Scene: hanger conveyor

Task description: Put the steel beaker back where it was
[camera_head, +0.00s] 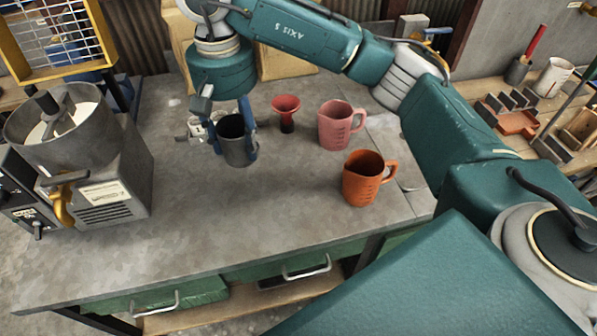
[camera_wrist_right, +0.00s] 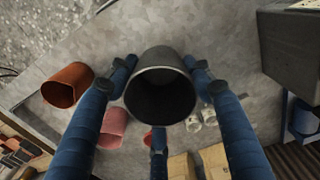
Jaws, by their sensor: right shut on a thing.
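The steel beaker (camera_head: 236,141) is a dark grey, upright cup at the middle of the grey workbench (camera_head: 200,220) in the head view. My right gripper (camera_head: 236,136) reaches down over it from behind, with blue fingers on both sides of it. In the right wrist view the beaker (camera_wrist_right: 160,92) shows its open, empty-looking mouth between the blue fingers of the gripper (camera_wrist_right: 160,85), which is shut on it. I cannot tell whether its base touches the bench. My left gripper is in neither view.
A pink jug (camera_head: 338,127), an orange jug (camera_head: 366,180) and a red funnel (camera_head: 287,110) stand right of the beaker. Small white cups (camera_head: 197,127) are just left of it. A mixer machine (camera_head: 85,165) stands at the left. The bench front is clear.

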